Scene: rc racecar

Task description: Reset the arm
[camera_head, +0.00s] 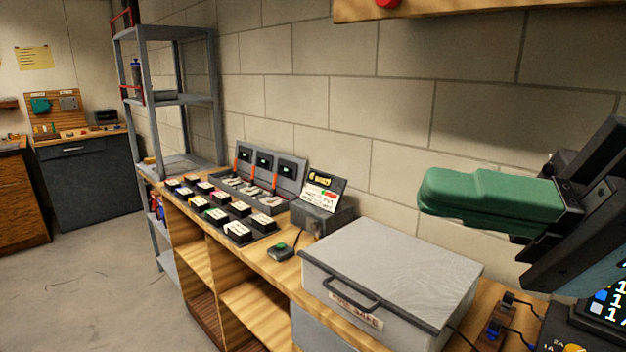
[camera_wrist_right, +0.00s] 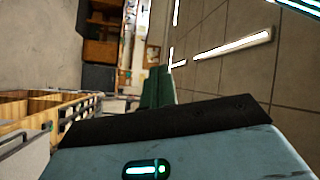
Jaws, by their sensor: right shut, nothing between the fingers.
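My right gripper (camera_head: 432,193) is raised at the right of the head view, in front of the block wall. Its green fingers are together with nothing between them, and they point left. It is well above the grey lidded box (camera_head: 395,265) and apart from it. In the right wrist view the green fingers (camera_wrist_right: 158,88) show at the middle, partly hidden by the dark and blue-grey body of my own wrist. My left gripper is in neither view.
The wooden workbench (camera_head: 265,268) holds several small dark boxes (camera_head: 213,214), a charger station (camera_head: 270,175) and a small black device (camera_head: 283,251). A wooden shelf edge (camera_head: 450,10) hangs at the top right. A metal rack (camera_head: 180,98) stands at the left end. Open floor lies left.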

